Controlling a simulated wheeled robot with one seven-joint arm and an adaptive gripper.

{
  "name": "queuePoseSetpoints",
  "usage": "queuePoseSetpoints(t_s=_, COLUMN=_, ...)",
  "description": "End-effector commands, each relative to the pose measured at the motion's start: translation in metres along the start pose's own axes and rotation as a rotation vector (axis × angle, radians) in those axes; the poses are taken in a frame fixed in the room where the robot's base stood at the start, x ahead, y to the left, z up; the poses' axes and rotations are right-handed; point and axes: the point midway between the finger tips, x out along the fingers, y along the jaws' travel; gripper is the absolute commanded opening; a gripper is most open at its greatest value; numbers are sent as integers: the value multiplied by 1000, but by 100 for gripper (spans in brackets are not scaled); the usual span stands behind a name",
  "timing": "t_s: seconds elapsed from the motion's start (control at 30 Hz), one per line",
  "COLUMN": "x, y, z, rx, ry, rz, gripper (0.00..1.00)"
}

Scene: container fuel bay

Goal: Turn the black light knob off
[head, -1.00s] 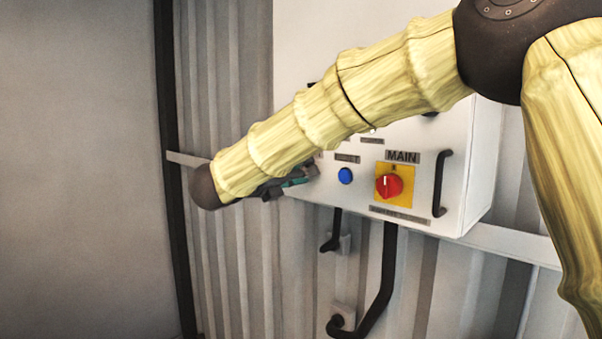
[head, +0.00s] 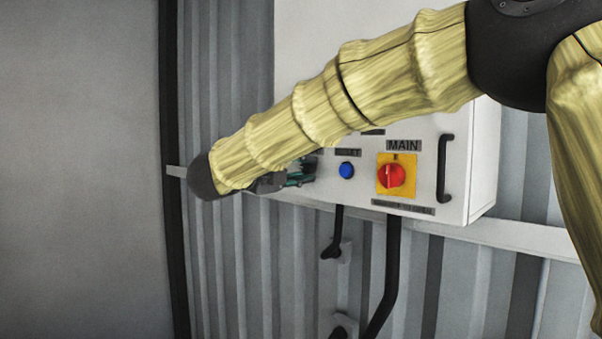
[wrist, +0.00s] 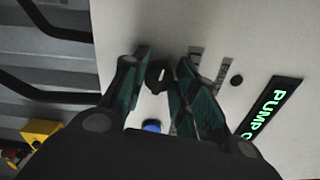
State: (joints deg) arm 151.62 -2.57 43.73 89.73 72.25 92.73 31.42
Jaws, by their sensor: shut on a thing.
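The black light knob (wrist: 157,78) shows in the wrist view on the white panel face, between my fingertips. My gripper (wrist: 163,63) is shut on it, with a green-and-black finger on each side. In the head view my gripper (head: 300,172) is at the lower left of the white control box (head: 470,165). There my arm and fingers hide the knob. I cannot tell exactly which way the knob points.
A blue button (head: 346,170) and a red MAIN switch on yellow (head: 396,177) sit right of my gripper. A black handle (head: 445,168) is at the box's right. Black conduits (head: 391,270) run below. A green-lit PUMP sign (wrist: 272,108) shows in the wrist view.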

Motion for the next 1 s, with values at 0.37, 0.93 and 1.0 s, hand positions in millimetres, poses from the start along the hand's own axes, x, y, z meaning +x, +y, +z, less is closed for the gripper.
queuePoseSetpoints(t_s=0.37, x=0, y=-2, z=0, rx=-160, ry=1, rz=-1, gripper=5)
queuePoseSetpoints(t_s=0.93, x=0, y=-2, z=0, rx=-186, ry=1, rz=-2, gripper=30)
queuePoseSetpoints(t_s=1.0, x=0, y=-2, z=0, rx=-186, ry=1, rz=-2, gripper=43)
